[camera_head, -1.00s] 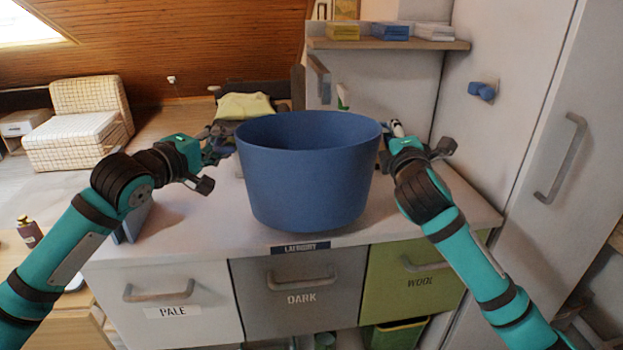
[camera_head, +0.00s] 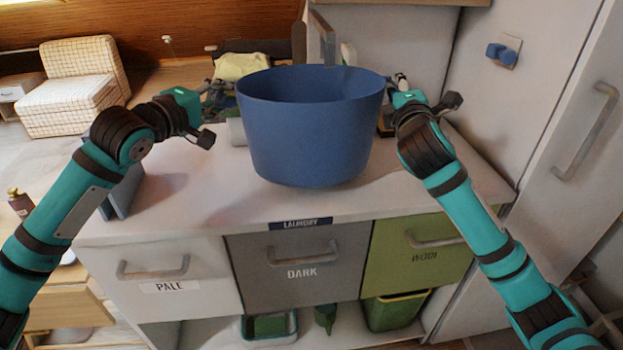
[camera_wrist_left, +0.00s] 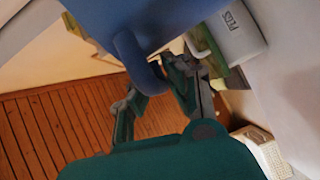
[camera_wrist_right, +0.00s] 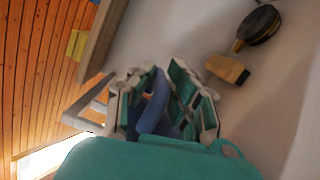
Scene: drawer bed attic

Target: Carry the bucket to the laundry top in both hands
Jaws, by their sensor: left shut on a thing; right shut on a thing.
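The blue bucket (camera_head: 312,135) is upright at the middle of the head view, over the white laundry top (camera_head: 190,195). A soft shadow lies on the top beside its base; I cannot tell whether the base touches. My left gripper (camera_head: 218,100) is at the bucket's left side, shut on a blue side handle, which shows between the fingers in the left wrist view (camera_wrist_left: 158,78). My right gripper (camera_head: 396,84) is at its right side, shut on the other blue handle (camera_wrist_right: 154,108). The bucket partly hides the left fingertips in the head view.
A pale peg container (camera_wrist_left: 232,32) stands behind the bucket's left. A dark brush (camera_wrist_right: 258,25) and wooden block (camera_wrist_right: 227,69) lie near my right gripper. A grey-blue stand (camera_head: 122,190) is at the top's left edge. Tall cabinet doors (camera_head: 560,130) close the right. The front strip is bare.

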